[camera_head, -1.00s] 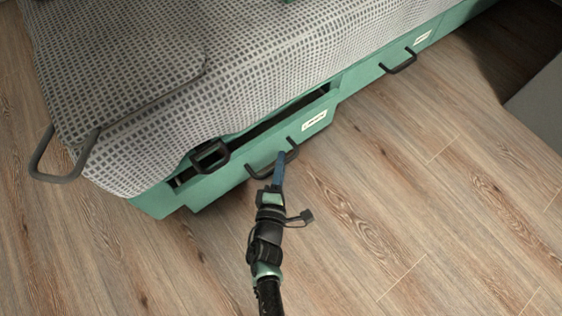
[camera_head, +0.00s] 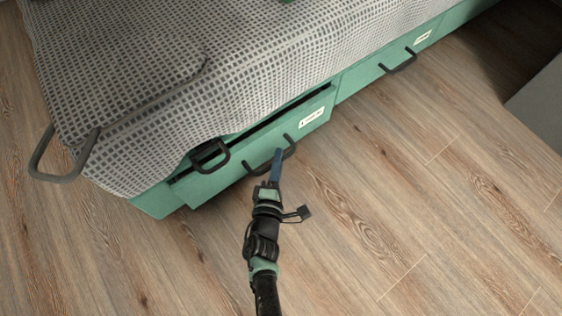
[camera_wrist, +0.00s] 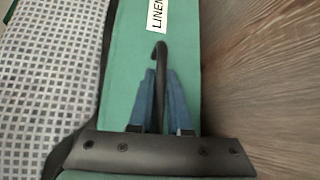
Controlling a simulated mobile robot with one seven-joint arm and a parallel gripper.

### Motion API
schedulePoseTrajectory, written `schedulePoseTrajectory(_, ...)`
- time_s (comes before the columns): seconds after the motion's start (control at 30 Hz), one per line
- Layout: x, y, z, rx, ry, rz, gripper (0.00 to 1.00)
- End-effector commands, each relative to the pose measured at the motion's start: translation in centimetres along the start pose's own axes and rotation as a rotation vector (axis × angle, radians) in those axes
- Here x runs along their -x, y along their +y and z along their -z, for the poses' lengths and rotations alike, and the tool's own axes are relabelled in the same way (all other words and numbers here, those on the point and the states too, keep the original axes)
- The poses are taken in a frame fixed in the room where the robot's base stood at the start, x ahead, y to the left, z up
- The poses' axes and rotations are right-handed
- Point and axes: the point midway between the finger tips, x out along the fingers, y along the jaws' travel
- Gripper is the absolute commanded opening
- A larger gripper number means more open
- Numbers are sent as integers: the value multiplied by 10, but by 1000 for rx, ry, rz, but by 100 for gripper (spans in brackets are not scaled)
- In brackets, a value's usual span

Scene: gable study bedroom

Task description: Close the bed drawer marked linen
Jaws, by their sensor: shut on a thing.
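The green bed drawer marked linen (camera_head: 232,176) is open by a narrow gap at the near end of the bed. Its white label (camera_head: 312,118) reads LINEN in the wrist view (camera_wrist: 158,14). The drawer's dark bar handle (camera_head: 290,146) is on its front, and it also shows in the wrist view (camera_wrist: 160,58). My gripper (camera_head: 277,156) is at the middle of this handle. In the wrist view its blue fingers (camera_wrist: 160,85) lie on either side of the handle bar, shut on it. Part of the handle is hidden by the fingers.
A second green drawer (camera_head: 372,77) with a dark handle (camera_head: 400,63) is farther right, flush with the bed. A patterned cover (camera_head: 240,65) hangs over the bed's edge. A dark loop (camera_head: 209,157) hangs above the linen drawer. The wooden floor (camera_head: 400,200) in front is clear.

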Motion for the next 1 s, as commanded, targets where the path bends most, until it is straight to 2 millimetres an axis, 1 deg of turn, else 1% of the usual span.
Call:
schedulePoseTrajectory(0.03,-7,2,9,-3,5,0,0)
schedulePoseTrajectory(0.2,-20,6,22,-1,5,1,0)
schedulePoseTrajectory(0.53,-24,7,26,0,9,2,0)
schedulePoseTrajectory(0.57,-24,7,26,0,10,2,18)
schedulePoseTrajectory(0.7,-23,7,26,0,8,2,43)
schedulePoseTrajectory(0.73,-23,7,25,0,7,2,45)
schedulePoseTrajectory(1.0,-22,7,24,0,4,1,45)
